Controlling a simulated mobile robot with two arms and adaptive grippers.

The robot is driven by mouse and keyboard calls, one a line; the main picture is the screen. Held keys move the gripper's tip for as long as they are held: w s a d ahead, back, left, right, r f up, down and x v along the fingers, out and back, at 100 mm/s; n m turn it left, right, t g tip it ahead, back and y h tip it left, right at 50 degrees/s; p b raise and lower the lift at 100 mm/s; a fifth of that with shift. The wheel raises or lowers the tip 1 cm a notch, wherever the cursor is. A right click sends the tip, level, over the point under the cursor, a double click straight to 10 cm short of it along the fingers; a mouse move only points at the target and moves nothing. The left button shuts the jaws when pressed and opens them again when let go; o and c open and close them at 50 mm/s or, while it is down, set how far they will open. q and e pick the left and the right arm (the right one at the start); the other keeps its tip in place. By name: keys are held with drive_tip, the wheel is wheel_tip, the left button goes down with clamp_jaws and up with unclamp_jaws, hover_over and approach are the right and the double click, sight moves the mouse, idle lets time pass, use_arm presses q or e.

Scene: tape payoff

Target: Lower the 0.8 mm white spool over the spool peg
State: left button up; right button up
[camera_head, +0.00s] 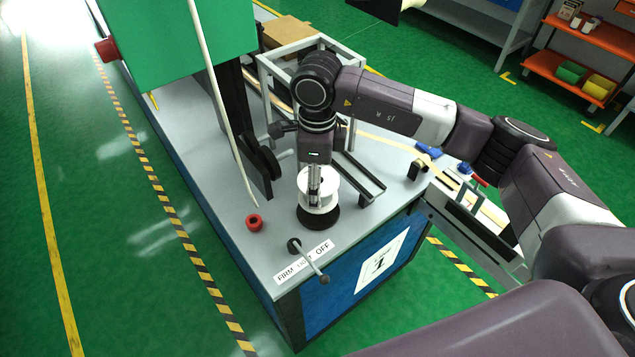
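The white spool (327,187) is upright in the middle of the view, at the near end of the grey bench top. A round black base (319,218) shows directly beneath it. The spool peg itself is hidden by the spool and my gripper. My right gripper (315,196) points straight down over the spool, its narrow fingers close together and overlapping the spool. They appear shut on it. I cannot tell whether the spool rests on the base or hangs just above it. My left gripper is not in view.
A lever (309,262) stands at the bench's near edge by a label. A black rail (362,178) lies to the right. A thin pale rod (214,85) and green machine housing (170,35) rise to the left.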

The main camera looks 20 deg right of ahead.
drive_tip(key=shift+f+b, duration=1.9)
drive_tip(key=shift+f, duration=0.35)
drive_tip(key=o, duration=1.7)
drive_tip(key=shift+c, duration=0.2)
wheel_tip(320, 180, up, 12)
drive_tip(key=shift+r, duration=0.1)
